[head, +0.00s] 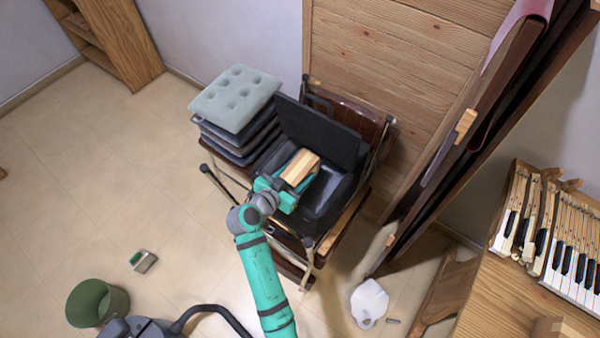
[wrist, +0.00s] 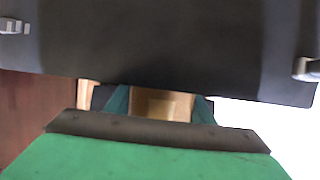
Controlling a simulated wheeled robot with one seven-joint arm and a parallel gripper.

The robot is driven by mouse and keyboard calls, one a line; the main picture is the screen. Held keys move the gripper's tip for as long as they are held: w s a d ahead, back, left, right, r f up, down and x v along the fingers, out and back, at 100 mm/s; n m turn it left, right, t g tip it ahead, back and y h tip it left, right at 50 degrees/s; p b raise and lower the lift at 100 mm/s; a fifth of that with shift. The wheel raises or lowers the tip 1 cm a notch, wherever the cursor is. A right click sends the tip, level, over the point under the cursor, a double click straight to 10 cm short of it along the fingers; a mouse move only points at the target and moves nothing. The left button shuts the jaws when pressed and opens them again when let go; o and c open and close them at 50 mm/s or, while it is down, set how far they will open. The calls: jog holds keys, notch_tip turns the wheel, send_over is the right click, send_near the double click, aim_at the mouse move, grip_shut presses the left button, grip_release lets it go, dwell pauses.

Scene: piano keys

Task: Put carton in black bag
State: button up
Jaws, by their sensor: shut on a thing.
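The carton (head: 303,165) is a small tan box in my gripper (head: 290,181), over the black bag. The black bag (head: 325,128) stands open on a dark wooden frame, its back panel upright behind the carton. My gripper is shut on the carton; in the wrist view its teal fingers (wrist: 160,103) flank the tan carton (wrist: 160,94). A dark panel, seemingly of the bag (wrist: 160,40), fills the top of the wrist view. My gripper and the carton hide part of the bag's inside, and I cannot tell whether the carton touches it.
Stacked cushions (head: 236,97) stand left of the bag. Tall dark boards (head: 440,150) lean at the right, near piano keys (head: 572,255). A white jug (head: 369,303), a green bin (head: 97,302) and a small box (head: 143,260) are on the floor. The left floor is mostly clear.

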jog(key=shift+w+d+f, duration=0.1)
jog(key=shift+w+f, duration=0.05)
jog(key=shift+f, duration=0.05)
jog(key=shift+f, duration=0.6)
jog(key=o, duration=1.2)
jog(key=shift+o, duration=0.2)
jog(key=shift+r, duration=0.6)
jog(key=v, duration=1.2)
jog(key=shift+f, duration=0.15)
